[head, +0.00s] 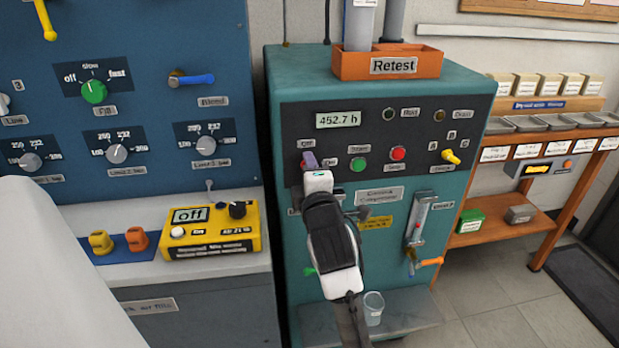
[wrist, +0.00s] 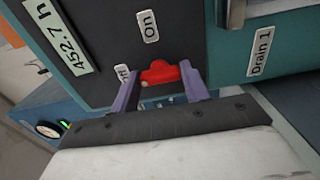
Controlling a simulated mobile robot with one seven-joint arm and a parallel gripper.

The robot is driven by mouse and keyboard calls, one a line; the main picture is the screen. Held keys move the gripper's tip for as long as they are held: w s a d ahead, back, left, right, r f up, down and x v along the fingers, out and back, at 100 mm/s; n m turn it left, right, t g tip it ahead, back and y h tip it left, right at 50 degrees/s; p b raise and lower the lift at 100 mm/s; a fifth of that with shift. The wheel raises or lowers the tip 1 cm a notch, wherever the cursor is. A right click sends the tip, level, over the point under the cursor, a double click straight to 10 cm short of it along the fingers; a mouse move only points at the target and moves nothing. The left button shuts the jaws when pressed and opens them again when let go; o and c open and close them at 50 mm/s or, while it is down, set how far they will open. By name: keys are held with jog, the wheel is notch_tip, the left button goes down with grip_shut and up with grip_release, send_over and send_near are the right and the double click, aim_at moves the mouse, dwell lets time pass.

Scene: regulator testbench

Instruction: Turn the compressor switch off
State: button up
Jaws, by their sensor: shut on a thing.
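The teal compressor cabinet (head: 265,120) has a dark control panel with a display reading 452.7 h. Its red switch knob (wrist: 160,72) shows in the wrist view, beside an On label (wrist: 148,26) and a partly hidden Off label (wrist: 122,73). My gripper (wrist: 160,86) is shut on the knob, with one purple finger on each side. In the head view my gripper (head: 309,160) is at the panel's left side and mostly covers the knob. I cannot tell exactly which way the knob points.
A green button (head: 358,164), a red button (head: 398,153) and a yellow selector (head: 451,156) sit right of my gripper. A flow meter (head: 417,218) with an orange-handled valve (head: 430,262) is lower right. A cup (head: 373,307) stands on the lower shelf. A yellow meter (head: 212,225) is left.

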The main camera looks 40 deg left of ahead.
jog(key=shift+n, duration=0.3)
jog(key=o, duration=1)
